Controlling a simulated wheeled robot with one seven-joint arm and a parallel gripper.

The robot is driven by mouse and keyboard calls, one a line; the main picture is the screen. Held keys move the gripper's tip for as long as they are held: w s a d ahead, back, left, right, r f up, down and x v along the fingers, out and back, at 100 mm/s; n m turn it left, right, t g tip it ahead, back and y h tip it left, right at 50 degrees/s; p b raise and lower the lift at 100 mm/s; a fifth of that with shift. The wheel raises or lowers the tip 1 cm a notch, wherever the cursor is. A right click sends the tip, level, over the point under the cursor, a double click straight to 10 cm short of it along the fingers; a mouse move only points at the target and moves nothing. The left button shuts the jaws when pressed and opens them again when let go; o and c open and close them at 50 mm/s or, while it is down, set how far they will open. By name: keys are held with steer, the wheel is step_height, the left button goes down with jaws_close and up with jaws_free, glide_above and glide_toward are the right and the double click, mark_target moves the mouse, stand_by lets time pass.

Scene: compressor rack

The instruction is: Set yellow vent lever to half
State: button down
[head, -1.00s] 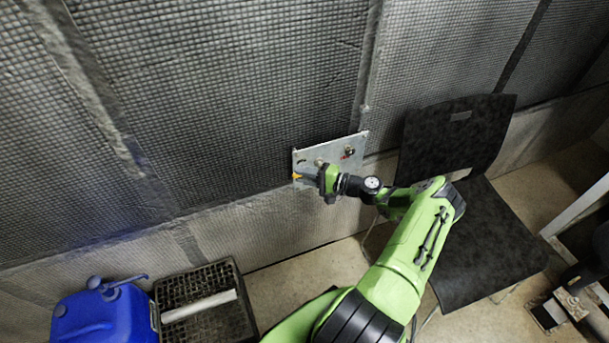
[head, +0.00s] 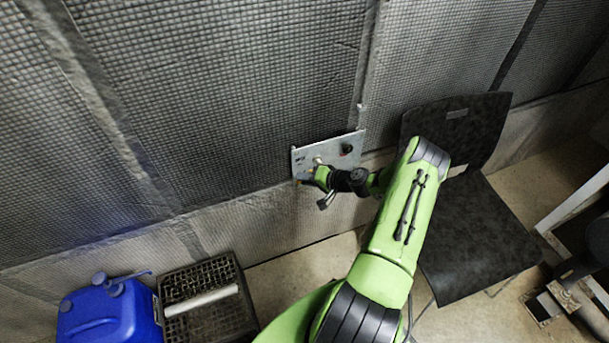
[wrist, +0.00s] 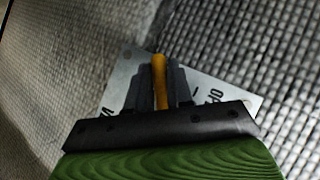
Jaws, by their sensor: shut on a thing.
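The yellow vent lever (wrist: 160,78) shows in the wrist view between the two dark fingers of my gripper (wrist: 158,85), which is shut on it. The lever belongs to a grey metal panel (wrist: 208,88) with dark printed marks, partly hidden by the fingers. In the head view the panel (head: 340,150) is mounted on the padded wall, and my gripper (head: 308,175) is at its lower left part. Only a small bit of yellow shows there, so the lever's exact setting cannot be told.
A black chair (head: 470,225) stands right of the panel, near my arm. A blue jerrycan (head: 110,312) and a black crate (head: 235,312) holding a pale bar stand on the floor at lower left.

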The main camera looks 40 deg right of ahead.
steer(key=shift+s+d+f+n+g+h, duration=0.1)
steer(key=shift+d+f+n+g+h, duration=0.3)
steer(key=shift+h, duration=0.3)
steer(key=shift+f, duration=0.15)
steer(key=c, duration=1.1)
jaws_free()
steer(key=p+v, duration=0.3)
steer(key=v, duration=1.2)
steer(key=shift+s+r, duration=0.25)
steer(key=shift+r, duration=0.1)
